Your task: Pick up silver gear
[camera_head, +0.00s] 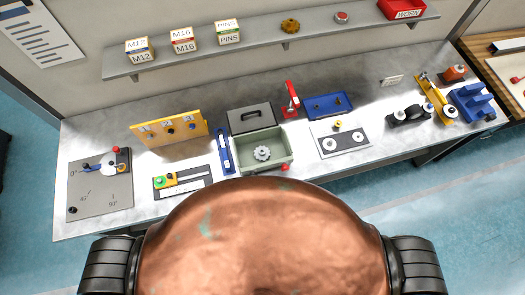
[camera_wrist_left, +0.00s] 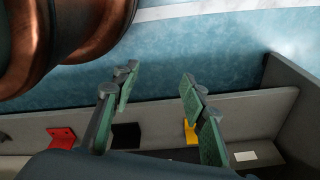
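The silver gear (camera_head: 262,153) lies inside an open green box (camera_head: 280,163) near the middle of the bench in the head view. The box's dark grey lid (camera_head: 250,116), with a black handle, is behind it. Neither of my grippers shows in the head view. In the left wrist view my left gripper (camera_wrist_left: 158,105) is open and empty, its green-padded fingers well apart, away from the gear. The gear is not visible in that view. My right gripper is in neither view.
The bench (camera_head: 215,240) also holds a yellow panel (camera_head: 185,125), a blue tray (camera_head: 328,105), a red clamp-like part (camera_head: 291,95) and a lever plate (camera_head: 95,195). A shelf (camera_head: 265,42) with labelled boxes, a gold gear (camera_head: 290,26) and a red bin (camera_head: 402,8) runs above.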

